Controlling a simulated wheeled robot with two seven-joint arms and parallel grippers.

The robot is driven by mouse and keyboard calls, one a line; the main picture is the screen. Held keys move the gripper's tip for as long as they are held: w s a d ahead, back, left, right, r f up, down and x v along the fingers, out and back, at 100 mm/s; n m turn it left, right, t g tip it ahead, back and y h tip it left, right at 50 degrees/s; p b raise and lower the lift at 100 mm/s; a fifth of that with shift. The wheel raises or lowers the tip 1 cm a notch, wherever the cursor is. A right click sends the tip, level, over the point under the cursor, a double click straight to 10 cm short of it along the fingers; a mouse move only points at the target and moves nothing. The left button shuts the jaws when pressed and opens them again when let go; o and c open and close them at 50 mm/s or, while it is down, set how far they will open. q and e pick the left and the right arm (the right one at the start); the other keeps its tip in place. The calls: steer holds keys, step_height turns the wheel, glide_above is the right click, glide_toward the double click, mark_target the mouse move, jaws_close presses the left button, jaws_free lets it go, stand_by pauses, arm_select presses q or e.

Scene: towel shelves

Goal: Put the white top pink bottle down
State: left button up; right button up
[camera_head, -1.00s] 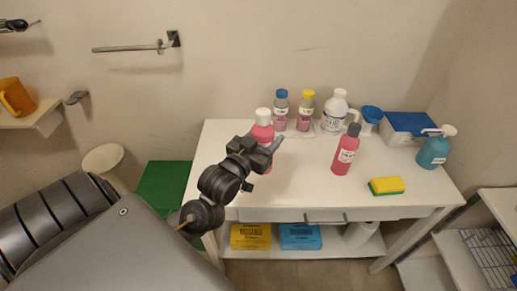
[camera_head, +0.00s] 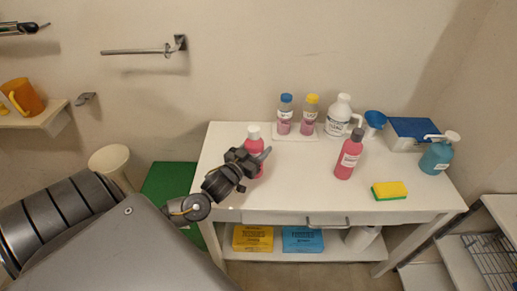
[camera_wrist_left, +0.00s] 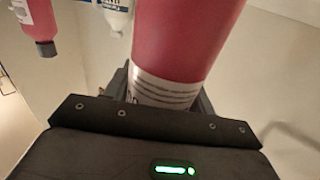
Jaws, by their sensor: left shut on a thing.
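The white top pink bottle (camera_head: 254,143) is upright at the left part of the white table (camera_head: 290,190) in the head view. My left gripper (camera_head: 254,162) is shut on it around its body. In the left wrist view the pink bottle (camera_wrist_left: 185,40) fills the space between the fingers, with its white label just above the gripper body. My right gripper is not in view.
A dark-capped pink bottle (camera_head: 349,155), a yellow sponge (camera_head: 389,190) and a teal pump bottle (camera_head: 438,155) stand right. Blue-capped (camera_head: 285,115) and yellow-capped (camera_head: 309,115) bottles and a white jug (camera_head: 338,115) stand behind. The table's front middle is clear.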

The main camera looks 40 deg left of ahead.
arm_select(q)
steer(key=shift+f, duration=0.1)
steer(key=shift+f, duration=0.2)
steer(key=o, duration=1.3)
